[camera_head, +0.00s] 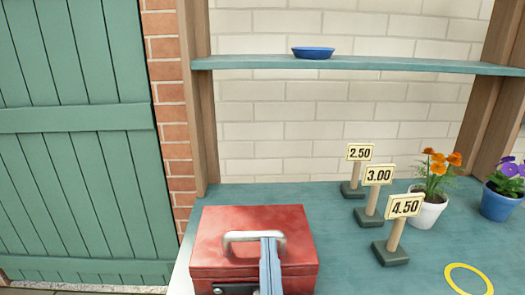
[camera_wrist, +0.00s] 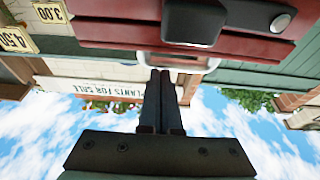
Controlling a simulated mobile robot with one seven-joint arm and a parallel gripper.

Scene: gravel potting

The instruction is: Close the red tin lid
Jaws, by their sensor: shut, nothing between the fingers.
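The red tin (camera_head: 215,252) stands at the front left of the teal counter, with its lid (camera_head: 245,217) facing up. The lid looks down on the box, though a small gap at the front edge cannot be ruled out. A pale metal handle (camera_head: 240,236) shows on the tin. My gripper (camera_head: 269,240) is at the handle's right part, covering some of the front. In the wrist view, my gripper (camera_wrist: 160,72) has its fingers together and empty, with tips close to the handle (camera_wrist: 185,64). Contact cannot be told. A dark latch (camera_wrist: 192,22) shows on the tin there.
Three price signs, 2.50 (camera_head: 360,152), 3.00 (camera_head: 378,175) and 4.50 (camera_head: 405,206), stand right of the tin. Farther right are an orange flower pot (camera_head: 428,212), a blue pot (camera_head: 499,204) and a yellow ring (camera_head: 455,284). A blue saucer (camera_head: 313,54) sits on the shelf.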

